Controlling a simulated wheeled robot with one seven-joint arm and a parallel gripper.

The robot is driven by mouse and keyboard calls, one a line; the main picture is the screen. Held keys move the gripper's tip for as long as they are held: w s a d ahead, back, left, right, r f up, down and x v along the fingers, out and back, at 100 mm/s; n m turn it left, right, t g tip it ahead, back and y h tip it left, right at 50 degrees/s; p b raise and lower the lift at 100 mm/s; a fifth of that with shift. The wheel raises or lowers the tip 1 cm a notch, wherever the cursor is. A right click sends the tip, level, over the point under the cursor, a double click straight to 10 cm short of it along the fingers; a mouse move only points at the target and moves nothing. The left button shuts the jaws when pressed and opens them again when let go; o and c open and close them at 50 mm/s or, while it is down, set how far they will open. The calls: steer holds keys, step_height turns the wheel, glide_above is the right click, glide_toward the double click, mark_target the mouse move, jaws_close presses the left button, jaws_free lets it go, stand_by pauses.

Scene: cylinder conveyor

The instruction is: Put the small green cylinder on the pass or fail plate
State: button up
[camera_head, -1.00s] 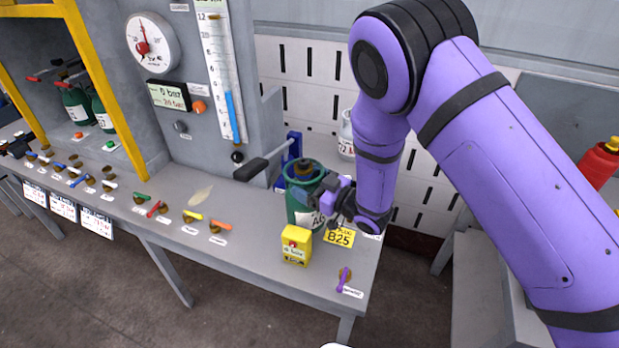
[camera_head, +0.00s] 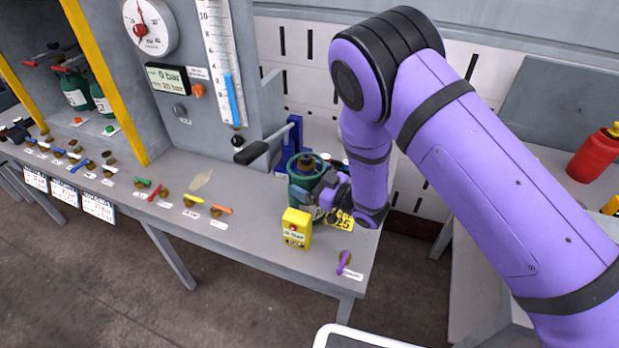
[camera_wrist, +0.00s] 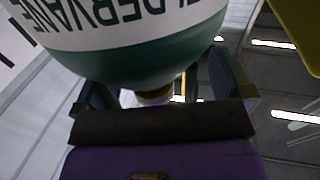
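A green cylinder (camera_head: 303,177) with a brass valve and a white label stands at the right end of the grey bench, by a blue stand. My gripper (camera_head: 322,193) is right beside it, at its front right. In the wrist view the cylinder (camera_wrist: 150,50) fills the top, its lettering upside down. Its brass neck (camera_wrist: 155,97) shows between my two widely spaced fingers; contact is unclear. Other green cylinders (camera_head: 76,93) stand in the yellow-framed bay at left. I cannot make out a plate marked pass or fail.
A yellow box (camera_head: 297,229) with a red button sits just in front of the cylinder. A yellow B25 label (camera_head: 341,219) and a purple lever (camera_head: 344,262) are near the bench's right end. A black-handled lever (camera_head: 251,153) is left of the cylinder. A red cylinder (camera_head: 597,156) stands far right.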

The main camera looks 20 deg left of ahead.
steer(key=shift+r, duration=0.1)
steer(key=v, duration=1.2)
